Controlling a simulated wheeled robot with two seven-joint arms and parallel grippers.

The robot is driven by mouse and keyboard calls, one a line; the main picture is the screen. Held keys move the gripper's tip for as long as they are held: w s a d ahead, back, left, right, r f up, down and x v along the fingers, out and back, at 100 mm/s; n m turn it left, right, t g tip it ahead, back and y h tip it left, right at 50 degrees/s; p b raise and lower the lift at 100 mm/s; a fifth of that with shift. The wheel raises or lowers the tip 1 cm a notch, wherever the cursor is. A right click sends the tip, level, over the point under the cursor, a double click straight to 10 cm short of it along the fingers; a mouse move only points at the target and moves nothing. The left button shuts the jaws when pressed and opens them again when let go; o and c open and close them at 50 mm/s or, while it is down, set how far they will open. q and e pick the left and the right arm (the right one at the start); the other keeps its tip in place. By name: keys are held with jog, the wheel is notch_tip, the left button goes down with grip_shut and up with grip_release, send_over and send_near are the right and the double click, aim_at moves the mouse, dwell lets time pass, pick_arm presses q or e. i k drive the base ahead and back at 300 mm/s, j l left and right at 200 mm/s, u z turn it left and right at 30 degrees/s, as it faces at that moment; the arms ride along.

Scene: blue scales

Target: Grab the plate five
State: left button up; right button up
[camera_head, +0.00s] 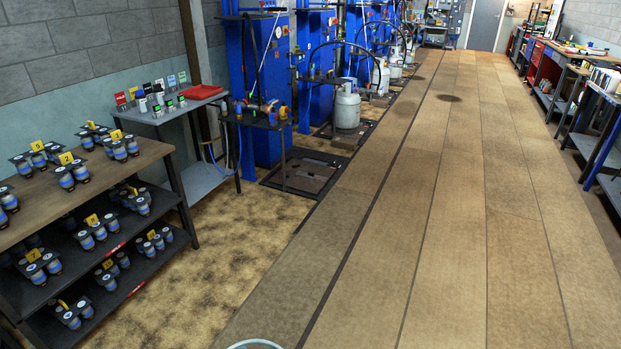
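Several small yellow number plates stand among clusters of blue-and-black cylindrical parts on the shelving unit (110,165) at the left. On its top board, one yellow plate (37,146) may read 5, but the digit is too small to be sure. A second plate (66,158) looks like 2, and a third plate (116,134) looks like 3. Plates on the lower shelves, such as one on the middle shelf (92,220), are too small to read surely. Neither of my grippers is in view.
A grey side table (205,178) with a red tray (201,92) and small coloured cards stands behind the shelving. Blue machines (255,60) and a gas cylinder (347,106) line the left side. Benches stand far right. The wide floor aisle (440,210) is clear.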

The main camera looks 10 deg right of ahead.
aim_at(309, 175)
jog(key=l+z, duration=0.2)
jog(key=i+l+z, duration=0.15)
jog(key=l, duration=0.15)
jog(key=i+l+z, duration=0.2)
jog(key=i+l, duration=0.25)
jog(key=i+l+z, duration=0.15)
jog(key=i+l, duration=0.3)
jog(key=i+l+z, duration=0.2)
jog(key=i+l, duration=0.2)
jog(key=i+l+z, duration=0.2)
jog(key=i, duration=0.45)
jog(key=i+j+u, duration=0.1)
jog(key=i+u, duration=0.2)
jog(key=i, duration=0.25)
jog(key=i+u, duration=0.3)
jog(key=i, duration=0.3)
jog(key=i+l+u, duration=0.15)
jog(key=i+u, duration=0.15)
jog(key=i, duration=0.25)
jog(key=i+l+u, duration=0.3)
jog(key=i, duration=0.25)
